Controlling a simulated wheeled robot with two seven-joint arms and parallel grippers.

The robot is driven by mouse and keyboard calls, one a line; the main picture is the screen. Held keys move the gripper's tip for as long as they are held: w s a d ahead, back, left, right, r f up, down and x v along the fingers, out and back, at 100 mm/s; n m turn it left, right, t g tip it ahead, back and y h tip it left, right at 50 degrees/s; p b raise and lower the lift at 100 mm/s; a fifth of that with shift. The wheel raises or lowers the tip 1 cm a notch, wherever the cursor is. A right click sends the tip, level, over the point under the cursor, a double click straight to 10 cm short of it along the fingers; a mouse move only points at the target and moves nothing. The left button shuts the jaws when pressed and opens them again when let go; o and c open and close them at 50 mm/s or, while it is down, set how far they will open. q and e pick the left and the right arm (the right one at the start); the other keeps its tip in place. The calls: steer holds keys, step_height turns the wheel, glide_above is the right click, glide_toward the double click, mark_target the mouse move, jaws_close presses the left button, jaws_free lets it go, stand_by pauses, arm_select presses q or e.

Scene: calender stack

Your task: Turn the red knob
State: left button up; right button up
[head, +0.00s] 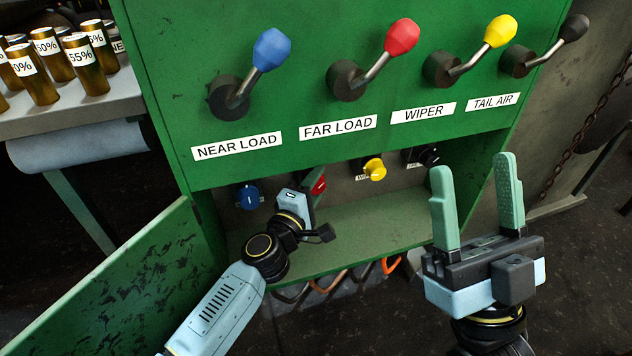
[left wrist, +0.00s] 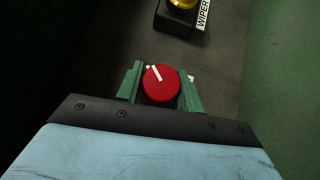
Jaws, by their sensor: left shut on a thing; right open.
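The red knob (head: 318,185) is on the back wall of the low recess in the green cabinet, partly hidden behind my left gripper in the head view. In the left wrist view the red knob (left wrist: 161,84) sits between the two green fingers of my left gripper (left wrist: 160,88), which is shut on it. A white mark on the knob's face points up and slightly left. In the head view my left gripper (head: 312,190) reaches into the recess. My right gripper (head: 478,205) is open and empty, fingers up, in front of the cabinet's right side.
A blue knob (head: 247,196) is left of the red one; a yellow knob (head: 375,169) and a black knob (head: 429,157) are right. Levers with blue, red, yellow and black handles stick out above. An open green door (head: 130,285) stands at left.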

arm_select(q)
steer(key=shift+r+p, duration=0.1)
steer(key=shift+p, duration=0.85)
steer(key=shift+m+g, duration=0.3)
arm_select(e)
steer(key=w+g, duration=0.1)
steer(key=w+f+g, duration=0.1)
steer(key=w+f+g+h, duration=0.1)
steer(key=g, duration=0.1)
steer(key=shift+w+a, duration=0.1)
steer(key=shift+a, duration=0.3)
arm_select(q)
steer(key=o, duration=1)
steer(key=shift+s, duration=0.1)
